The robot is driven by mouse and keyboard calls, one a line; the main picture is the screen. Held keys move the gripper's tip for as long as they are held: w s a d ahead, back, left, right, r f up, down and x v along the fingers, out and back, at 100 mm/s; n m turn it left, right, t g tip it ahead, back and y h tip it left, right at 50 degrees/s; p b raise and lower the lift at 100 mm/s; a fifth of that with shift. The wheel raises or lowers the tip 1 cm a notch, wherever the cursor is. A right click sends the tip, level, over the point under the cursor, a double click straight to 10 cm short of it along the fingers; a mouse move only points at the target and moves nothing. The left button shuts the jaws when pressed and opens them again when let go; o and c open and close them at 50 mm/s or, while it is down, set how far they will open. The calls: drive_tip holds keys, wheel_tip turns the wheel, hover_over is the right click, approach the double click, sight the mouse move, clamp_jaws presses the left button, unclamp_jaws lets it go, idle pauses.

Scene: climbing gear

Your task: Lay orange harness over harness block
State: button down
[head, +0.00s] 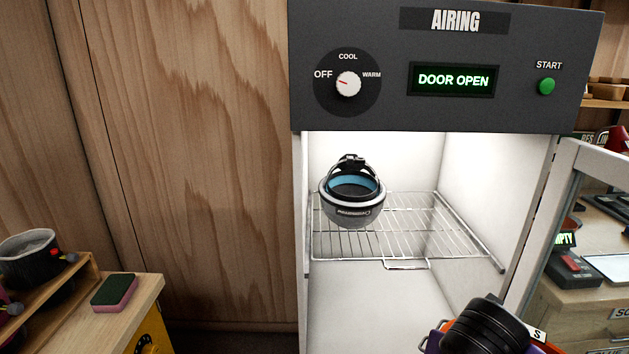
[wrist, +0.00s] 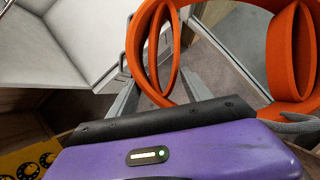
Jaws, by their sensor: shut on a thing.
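The orange harness (wrist: 280,55) shows as wide orange loops at the top right of the wrist view. My gripper (wrist: 208,88) is shut on it, with the loops extending beyond the fingers. The exact gripping point is hard to make out. In the head view my gripper's end is mostly hidden by my dark wrist at the bottom right, and only a sliver of orange (head: 551,348) shows beside it. I cannot make out the harness block in either view.
An airing cabinet (head: 440,105) stands open, its display reading DOOR OPEN. A grey helmet with a blue lining (head: 352,205) sits on its wire rack (head: 425,230). Its glass door (head: 545,225) is swung out at right. A sponge (head: 114,291) lies on the left counter.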

drive_tip(key=f+m, duration=0.1)
drive_tip(key=m, duration=0.1)
drive_tip(key=d+f+m+g+h, duration=0.1)
drive_tip(key=m, duration=0.1)
drive_tip(key=f+m+g+h, duration=0.1)
drive_tip(key=m, duration=0.1)
drive_tip(key=shift+s+d, duration=0.15)
drive_tip(key=shift+s, duration=0.15)
drive_tip(key=m, duration=0.1)
drive_tip(key=f+m+g, duration=0.1)
drive_tip(key=shift+s+d+f+m+h, duration=0.1)
drive_tip(key=shift+s+d+m+h, duration=0.1)
drive_tip(key=shift+m+h, duration=0.15)
drive_tip(key=s+a+f+m+g+y, duration=0.2)
drive_tip(key=s+a+f+m+g, duration=0.1)
drive_tip(key=f+m, duration=0.4)
drive_tip(key=s+a+f+m+g+y, duration=0.3)
drive_tip(key=s+f+m+g, duration=0.2)
drive_tip(key=m, duration=0.9)
drive_tip(key=shift+s+a+f+y, duration=0.2)
drive_tip(key=shift+a+f+y, duration=0.15)
drive_tip(key=shift+f, duration=0.95)
drive_tip(key=shift+m, duration=0.25)
